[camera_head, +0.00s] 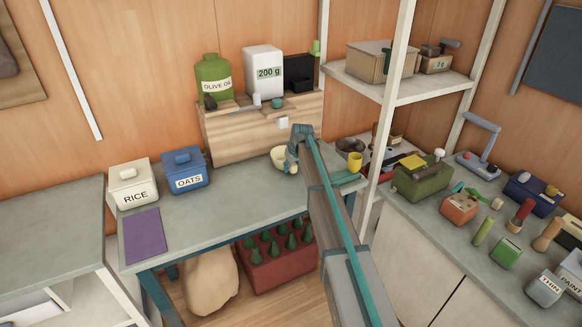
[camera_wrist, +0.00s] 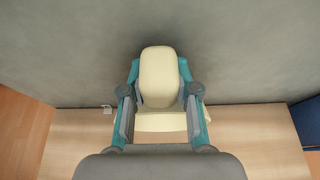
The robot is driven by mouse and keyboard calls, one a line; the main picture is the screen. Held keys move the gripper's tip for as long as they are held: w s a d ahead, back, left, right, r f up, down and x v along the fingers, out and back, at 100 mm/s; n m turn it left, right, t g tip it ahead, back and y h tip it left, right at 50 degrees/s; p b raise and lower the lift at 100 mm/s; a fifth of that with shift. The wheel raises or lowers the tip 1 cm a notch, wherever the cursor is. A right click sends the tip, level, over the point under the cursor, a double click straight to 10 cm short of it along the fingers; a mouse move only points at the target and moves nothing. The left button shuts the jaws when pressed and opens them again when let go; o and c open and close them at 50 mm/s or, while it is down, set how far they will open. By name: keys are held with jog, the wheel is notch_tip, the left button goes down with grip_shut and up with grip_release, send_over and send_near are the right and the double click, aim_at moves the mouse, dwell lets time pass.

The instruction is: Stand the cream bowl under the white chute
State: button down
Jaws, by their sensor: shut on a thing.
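The cream bowl (camera_head: 278,155) is at the bench top in front of the wooden dispenser box, upright as far as I can see. My gripper (camera_head: 291,163) is shut on it, and my arm hides its right side. In the wrist view a rounded cream part of the bowl (camera_wrist: 160,78) lies between the two fingers of my gripper (camera_wrist: 160,105). The white chute (camera_head: 283,123) sticks out from the box front, above the bowl in the head picture. I cannot tell whether the bowl is straight under it or touches the bench.
The wooden box (camera_head: 235,138) carries a green olive oil jar (camera_head: 213,80) and a white 200 g container (camera_head: 263,72). A yellow cup (camera_head: 355,161) stands right of my arm. The blue oats bin (camera_head: 185,168) is left; bare bench (camera_head: 215,212) lies between.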

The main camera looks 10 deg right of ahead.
jog(key=shift+f, duration=0.1)
jog(key=c, duration=0.8)
grip_release()
jog(key=v, duration=1.2)
